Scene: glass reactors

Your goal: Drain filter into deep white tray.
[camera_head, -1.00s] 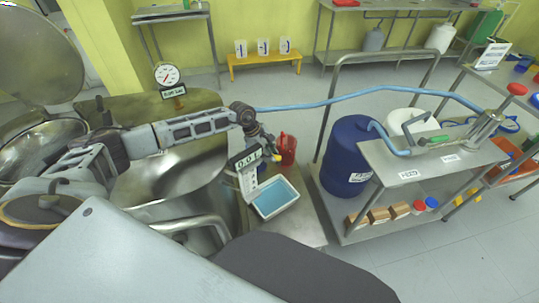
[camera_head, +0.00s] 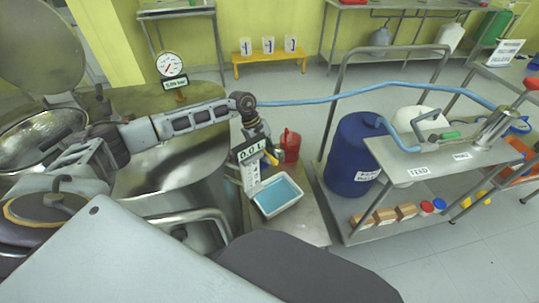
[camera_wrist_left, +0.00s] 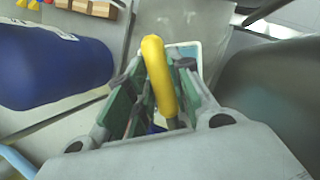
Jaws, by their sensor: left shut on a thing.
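My left gripper (camera_head: 262,160) is shut on a yellow handle (camera_head: 270,159), low at the side of the large steel vessel. In the left wrist view the yellow handle (camera_wrist_left: 158,75) stands between the green-padded fingers. The deep white tray (camera_head: 276,210) stands on a steel surface below and holds blue liquid (camera_head: 277,196). A sign reading 0.0 L (camera_head: 249,151) hangs above the tray with a white scale strip (camera_head: 251,180) below it. The filter outlet is hidden behind the gripper and sign. My right gripper is not in view.
A red jug (camera_head: 290,146) stands behind the tray. A blue drum (camera_head: 355,153) and a steel trolley (camera_head: 385,225) with small boxes stand to the right. A blue hose (camera_head: 330,99) crosses behind. A dial gauge (camera_head: 171,64) stands on the vessel.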

